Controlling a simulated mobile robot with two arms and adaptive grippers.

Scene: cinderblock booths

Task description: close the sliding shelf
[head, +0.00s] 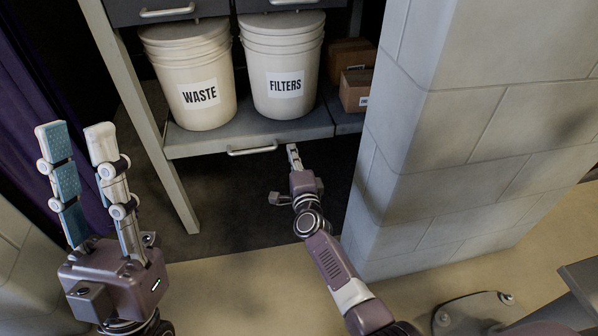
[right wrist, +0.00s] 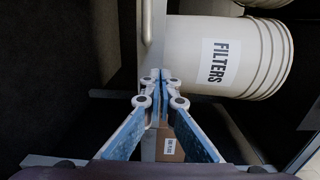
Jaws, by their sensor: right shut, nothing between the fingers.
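The sliding shelf (head: 190,146) is a grey board with a white bar handle (head: 252,150) on its front, low in the rack. It bears a white WASTE bucket (head: 195,75) and a white FILTERS bucket (head: 283,65). My right gripper (head: 292,148) is shut and empty at the shelf's front edge, just right of the handle. In the right wrist view its closed fingertips (right wrist: 160,76) are near the shelf front, beside the FILTERS bucket (right wrist: 235,58); I cannot tell whether they touch. My left gripper (head: 76,132) is open and empty, raised left of the rack.
Cardboard boxes (head: 356,90) stand on the compartment right of the sliding shelf. A cinderblock wall (head: 450,130) rises close to the right of my right arm. A slanted rack post (head: 140,110) stands at the left. The dark floor under the shelf looks clear.

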